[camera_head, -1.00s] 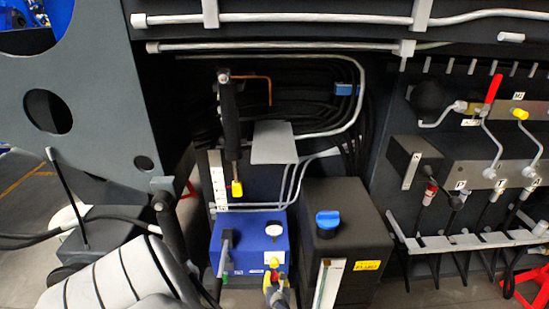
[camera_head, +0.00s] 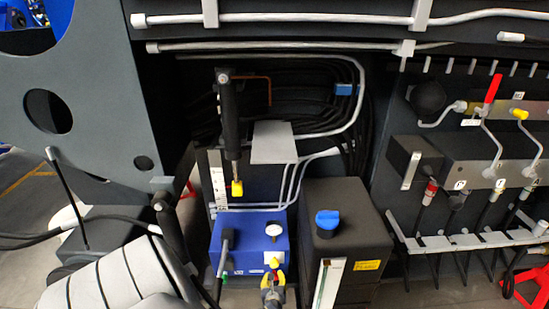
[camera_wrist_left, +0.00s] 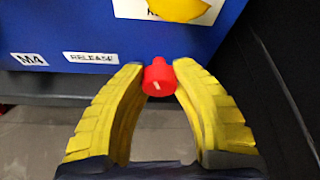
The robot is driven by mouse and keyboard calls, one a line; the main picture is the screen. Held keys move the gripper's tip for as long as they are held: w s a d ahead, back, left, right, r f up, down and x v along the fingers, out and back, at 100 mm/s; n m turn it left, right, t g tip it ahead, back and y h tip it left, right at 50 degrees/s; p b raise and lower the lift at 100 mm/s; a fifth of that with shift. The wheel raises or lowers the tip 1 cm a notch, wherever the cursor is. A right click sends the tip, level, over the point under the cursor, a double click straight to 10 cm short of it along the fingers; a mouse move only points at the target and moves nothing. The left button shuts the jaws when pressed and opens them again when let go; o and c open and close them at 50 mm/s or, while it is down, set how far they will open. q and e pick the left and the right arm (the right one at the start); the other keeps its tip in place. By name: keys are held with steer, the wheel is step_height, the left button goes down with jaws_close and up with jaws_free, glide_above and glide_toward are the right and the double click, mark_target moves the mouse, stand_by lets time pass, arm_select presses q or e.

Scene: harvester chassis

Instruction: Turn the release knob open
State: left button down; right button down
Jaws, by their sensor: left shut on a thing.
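In the head view the left gripper (camera_head: 273,278) is at the front of the blue unit (camera_head: 245,236), low in the picture. The knob is tiny and partly hidden there. A white "RELEASE" label (camera_wrist_left: 91,58) is on the blue face, left of the knob. My right gripper is out of view.
A yellow part (camera_head: 274,262) sticks out just above the knob. A black tank with a blue cap (camera_head: 327,219) stands close on the right. A black cylinder (camera_head: 229,118) rises behind the blue unit. Hoses and a valve block (camera_head: 465,159) are farther right.

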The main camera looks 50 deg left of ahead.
arm_select(q)
steer(key=shift+a+n+t+h, duration=0.1)
steer(key=shift+n+t+h, duration=0.2)
steer(key=shift+n+t, duration=0.35)
steer(key=shift+n, duration=0.35)
steer(key=c, duration=1)
jaws_free()
steer(key=v, duration=1.2)
steer(key=shift+o, duration=0.2)
steer(key=shift+r, duration=0.1)
